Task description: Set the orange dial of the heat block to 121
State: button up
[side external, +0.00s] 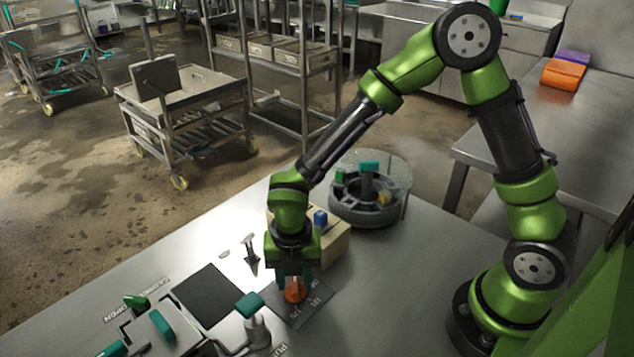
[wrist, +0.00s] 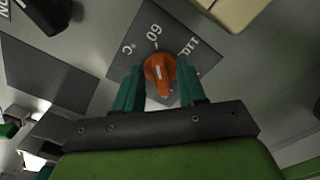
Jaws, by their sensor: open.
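The orange dial (wrist: 157,62) sits on a dark square plate (wrist: 137,50) marked °C, with a 60 and a second number, perhaps 110, to its right. A short white line on the dial runs nearly toward the 60 mark in the wrist view. The 121 mark cannot be made out. My gripper (wrist: 159,74) is open, with one teal finger on each side of the dial; contact is not clear. In the side external view my gripper (side external: 293,272) points straight down over the dial (side external: 294,292), and its fingers partly hide the dial. The plate (side external: 318,308) lies on the metal table.
A beige block (side external: 333,243) with a blue piece (side external: 320,217) stands just behind my gripper. A round grey carousel (side external: 362,208) is farther back.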

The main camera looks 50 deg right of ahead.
grip_shut()
jog(key=shift+m, duration=0.4)
jog(key=m, duration=0.4)
jog(key=shift+s+m, duration=0.15)
jog(key=shift+m, duration=0.15)
jog(key=m, duration=0.5)
jog(key=shift+s, duration=0.15)
jog(key=m, duration=0.6)
jog(key=shift+s+m, duration=0.2)
jog(key=shift+m, duration=0.2)
jog(key=m, duration=0.6)
jog(key=shift+a, duration=0.2)
jog(key=shift+m, duration=0.4)
